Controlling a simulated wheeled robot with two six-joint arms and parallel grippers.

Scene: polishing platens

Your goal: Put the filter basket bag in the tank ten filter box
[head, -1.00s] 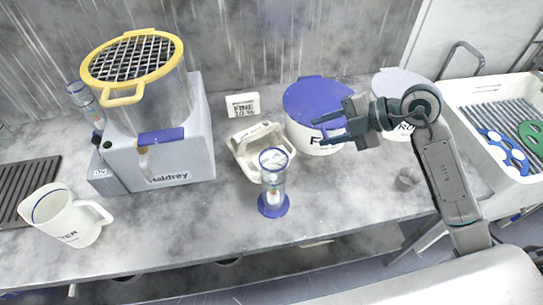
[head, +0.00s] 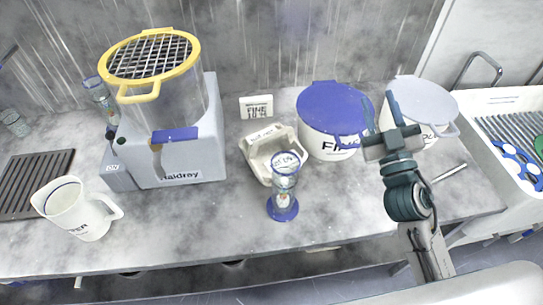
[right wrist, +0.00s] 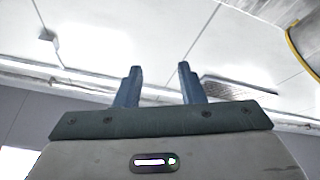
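I cannot make out a filter basket bag or a filter box marked as tank ten. A yellow-rimmed mesh basket (head: 150,55) sits on the clear vessel (head: 170,105) of a grey machine (head: 178,168) at the left. An open beige box (head: 262,160) stands mid-counter, with a small "FINE 10 %" sign (head: 256,107) behind it. My right gripper (head: 380,106) is in front of the white buckets, pointing away and up. Its fingers stand apart and empty in the right wrist view (right wrist: 159,75). My left gripper is out of view.
A blue-lidded FINE bucket (head: 325,143) and a grey-lidded bucket (head: 420,100) stand at the right. A blue-footed clear cylinder (head: 282,205) is before the beige box. A white jug (head: 75,212) and a dark slatted mat (head: 40,180) lie left. A white crate (head: 482,125) holds discs.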

